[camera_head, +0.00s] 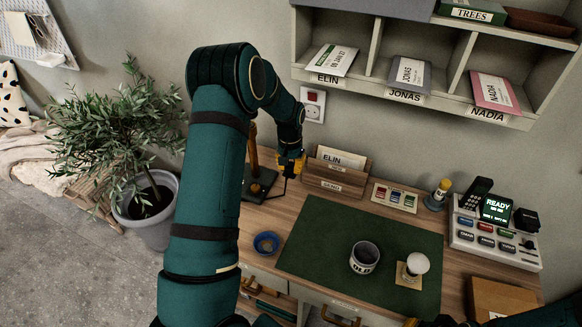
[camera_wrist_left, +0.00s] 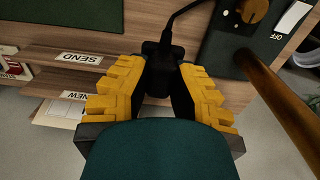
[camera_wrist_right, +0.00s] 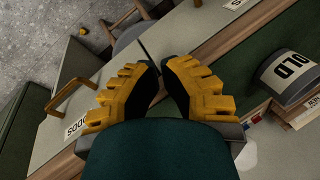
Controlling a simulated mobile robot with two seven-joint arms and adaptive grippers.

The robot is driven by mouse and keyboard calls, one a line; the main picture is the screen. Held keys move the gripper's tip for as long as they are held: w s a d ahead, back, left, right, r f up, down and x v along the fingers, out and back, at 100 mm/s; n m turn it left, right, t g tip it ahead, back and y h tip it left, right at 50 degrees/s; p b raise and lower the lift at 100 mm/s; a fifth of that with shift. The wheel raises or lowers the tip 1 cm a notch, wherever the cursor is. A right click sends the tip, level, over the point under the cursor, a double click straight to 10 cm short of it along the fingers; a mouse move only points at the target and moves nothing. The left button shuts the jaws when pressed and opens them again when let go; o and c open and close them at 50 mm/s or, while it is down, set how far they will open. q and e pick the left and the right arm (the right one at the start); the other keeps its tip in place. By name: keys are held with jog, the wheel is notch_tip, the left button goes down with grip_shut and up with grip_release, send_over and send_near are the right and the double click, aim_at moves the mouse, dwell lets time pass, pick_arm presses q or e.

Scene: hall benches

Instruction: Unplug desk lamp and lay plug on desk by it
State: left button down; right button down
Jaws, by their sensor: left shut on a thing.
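The desk lamp (camera_head: 257,185) stands at the back left of the desk, with a wooden stem and dark base. In the left wrist view its base (camera_wrist_left: 222,50) carries an OFF label. My left gripper (camera_head: 291,163) is shut on the black plug (camera_wrist_left: 160,72), just right of the lamp in the head view. A black cord (camera_wrist_left: 178,17) runs from the plug toward the lamp. The wall socket (camera_head: 313,108) is above and apart from the gripper, with nothing visible in it. My right gripper (camera_wrist_right: 161,66) looks shut and empty near the desk's front.
A wooden letter holder (camera_head: 336,178) stands right of my left gripper. A blue bowl (camera_head: 266,243) lies in front of the lamp. The green mat (camera_head: 318,247) bears a cup (camera_head: 364,258) and a stamp-like object (camera_head: 416,265). Wall cubbies (camera_head: 450,111) hang above.

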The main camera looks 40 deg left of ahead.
pick_arm(q)
jog(key=shift+f+b, duration=2)
jog(key=shift+f, duration=0.8)
jog(key=shift+f+b, duration=0.75)
jog(key=shift+f, duration=0.4)
jog(key=c, duration=0.9)
grip_release()
jog(key=shift+r, duration=0.1)
notch_tip(320, 180, up, 12)
jog(key=shift+a+f, duration=0.1)
jog(key=shift+a, duration=0.05)
